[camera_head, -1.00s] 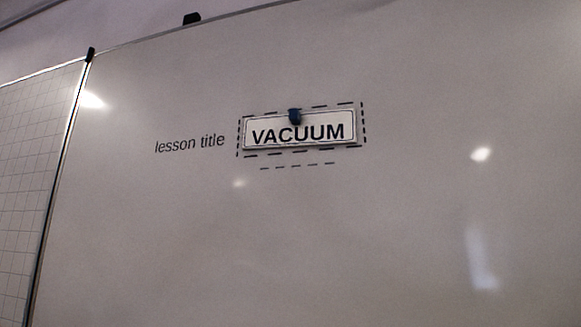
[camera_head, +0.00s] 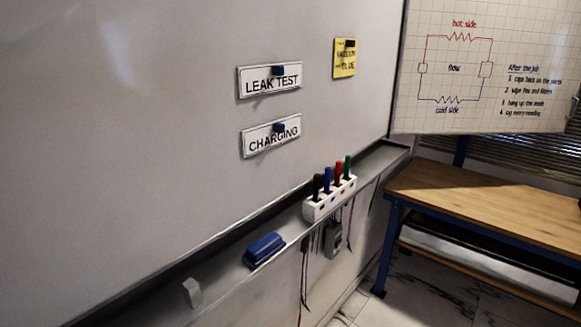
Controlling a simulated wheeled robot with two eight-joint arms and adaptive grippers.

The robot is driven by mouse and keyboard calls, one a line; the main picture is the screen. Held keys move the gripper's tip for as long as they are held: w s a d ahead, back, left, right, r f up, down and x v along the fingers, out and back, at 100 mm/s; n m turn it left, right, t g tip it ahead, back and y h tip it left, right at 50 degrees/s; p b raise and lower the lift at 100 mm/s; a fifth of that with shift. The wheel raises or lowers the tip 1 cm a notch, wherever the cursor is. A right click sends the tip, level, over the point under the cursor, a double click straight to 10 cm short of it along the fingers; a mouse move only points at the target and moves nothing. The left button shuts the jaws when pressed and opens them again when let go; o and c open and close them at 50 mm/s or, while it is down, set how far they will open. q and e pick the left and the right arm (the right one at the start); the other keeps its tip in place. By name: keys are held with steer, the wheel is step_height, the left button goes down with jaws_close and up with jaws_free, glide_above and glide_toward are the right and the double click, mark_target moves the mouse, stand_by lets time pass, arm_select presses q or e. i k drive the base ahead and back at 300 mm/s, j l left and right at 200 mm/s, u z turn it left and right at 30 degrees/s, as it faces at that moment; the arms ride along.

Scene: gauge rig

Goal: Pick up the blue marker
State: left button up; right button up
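The blue marker (camera_head: 328,180) stands upright in a white marker holder (camera_head: 331,204) on the whiteboard's ledge. A black marker (camera_head: 317,187) is to its left, and a red marker (camera_head: 338,173) and a green marker (camera_head: 347,167) are to its right in the same holder. The lower part of the blue marker is hidden inside the holder. Neither of my grippers shows in the head view.
A blue eraser (camera_head: 264,249) lies on the ledge (camera_head: 218,276) left of the holder. Cords and a dark device (camera_head: 333,238) hang below the holder. A wooden-topped table (camera_head: 490,205) stands at right. LEAK TEST (camera_head: 270,80) and CHARGING (camera_head: 271,136) signs hang on the whiteboard.

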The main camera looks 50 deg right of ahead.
mark_target(328, 169)
steer(key=z, duration=2)
